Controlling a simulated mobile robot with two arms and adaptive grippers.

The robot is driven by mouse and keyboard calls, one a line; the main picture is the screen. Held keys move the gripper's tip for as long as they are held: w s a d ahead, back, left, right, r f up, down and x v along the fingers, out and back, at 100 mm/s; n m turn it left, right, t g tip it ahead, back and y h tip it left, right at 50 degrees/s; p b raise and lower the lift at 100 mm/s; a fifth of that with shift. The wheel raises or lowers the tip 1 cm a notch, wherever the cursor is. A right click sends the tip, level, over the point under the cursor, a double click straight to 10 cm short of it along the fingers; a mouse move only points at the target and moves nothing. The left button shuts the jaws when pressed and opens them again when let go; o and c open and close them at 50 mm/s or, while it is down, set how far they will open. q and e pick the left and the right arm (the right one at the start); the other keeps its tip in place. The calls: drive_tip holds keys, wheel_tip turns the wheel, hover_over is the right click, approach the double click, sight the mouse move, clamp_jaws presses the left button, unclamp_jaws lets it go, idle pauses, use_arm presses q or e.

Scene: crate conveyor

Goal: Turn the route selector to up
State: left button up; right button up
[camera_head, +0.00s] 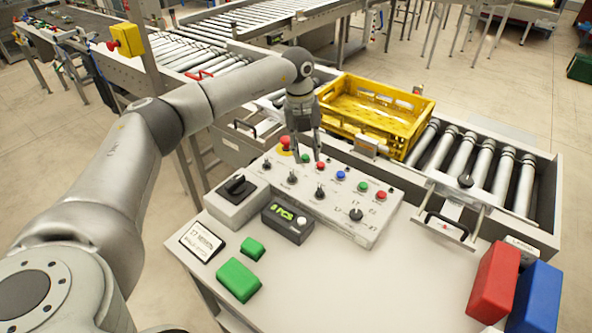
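A grey control panel (335,232) stands on the near table and carries several black knobs and coloured buttons. A black knob (356,213) at its near right has small marks around it and looks like the route selector; the marks and its pointer direction are too small to read. My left gripper (307,156) hangs over the panel's far edge, pointing down, with its fingers apart and nothing between them. It is near the red emergency button (286,142) and the green button (306,158), away from the marked knob. My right gripper is not in view.
A yellow crate (375,112) sits on the roller conveyor (470,150) behind the panel.

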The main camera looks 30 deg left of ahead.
sight(292, 174)
use_arm(q)
drive_tip(key=a+r+y, duration=0.1)
drive_tip(key=a, duration=0.3)
drive_tip(key=shift+n, duration=0.5)
drive_tip(key=f+p, duration=0.1)
drive_tip(key=f, duration=0.2)
drive_tip(key=f+p, duration=0.1)
drive_tip(key=f, duration=0.1)
drive_tip(key=f+p, duration=0.1)
drive_tip(key=f, duration=0.2)
drive_tip(key=shift+s+f, duration=0.35)
drive_tip(key=shift+f, duration=0.75)
drive_tip(key=shift+c, duration=0.5)
clamp_jaws()
